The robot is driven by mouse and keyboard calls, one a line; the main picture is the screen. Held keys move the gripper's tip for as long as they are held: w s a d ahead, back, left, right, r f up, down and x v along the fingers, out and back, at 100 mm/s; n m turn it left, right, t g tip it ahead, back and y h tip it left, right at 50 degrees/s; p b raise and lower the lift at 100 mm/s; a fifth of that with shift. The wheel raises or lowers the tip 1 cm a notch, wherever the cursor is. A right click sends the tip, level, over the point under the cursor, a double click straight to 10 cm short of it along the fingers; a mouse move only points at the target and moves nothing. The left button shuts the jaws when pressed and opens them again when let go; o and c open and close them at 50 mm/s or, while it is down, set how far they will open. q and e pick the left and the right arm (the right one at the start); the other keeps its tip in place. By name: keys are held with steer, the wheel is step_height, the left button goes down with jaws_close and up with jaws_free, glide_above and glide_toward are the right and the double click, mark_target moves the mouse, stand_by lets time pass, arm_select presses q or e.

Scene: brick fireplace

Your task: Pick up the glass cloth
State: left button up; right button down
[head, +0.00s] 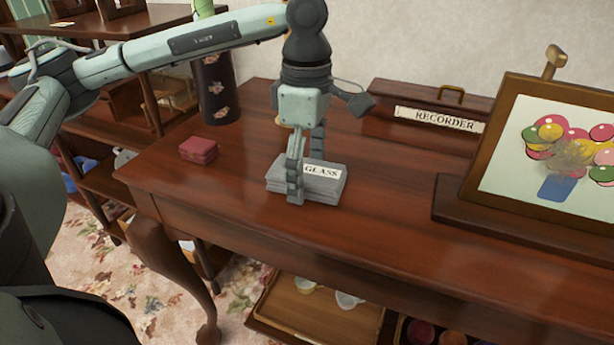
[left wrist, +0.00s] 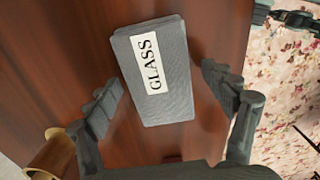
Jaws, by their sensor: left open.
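The glass cloth (head: 327,188) is a grey, folded, stacked cloth with a white label reading GLASS. It lies on the wooden table (head: 390,245). In the left wrist view the cloth (left wrist: 177,98) lies between and beyond the two spread fingers. My left gripper (head: 306,172) is open and points down at the cloth, with one finger in front of its near left part in the head view. In the left wrist view the left gripper (left wrist: 168,100) has no object held in its fingers. My right gripper is not in view.
A small red box (head: 198,150) sits left of the cloth. A dark patterned vase (head: 218,90) stands behind it. A wooden RECORDER box (head: 430,118) is at the back, and a framed balloon picture (head: 552,150) stands at right. The table's front is clear.

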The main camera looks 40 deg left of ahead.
mark_target(308, 170)
arm_select(q)
steer(key=shift+c, duration=0.4)
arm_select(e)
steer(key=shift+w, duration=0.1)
arm_select(q)
steer(key=c, duration=1.1)
steer(key=shift+c, duration=0.3)
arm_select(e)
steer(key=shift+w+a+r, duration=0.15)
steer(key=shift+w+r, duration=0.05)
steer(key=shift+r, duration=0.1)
arm_select(q)
steer(key=shift+r, duration=0.1)
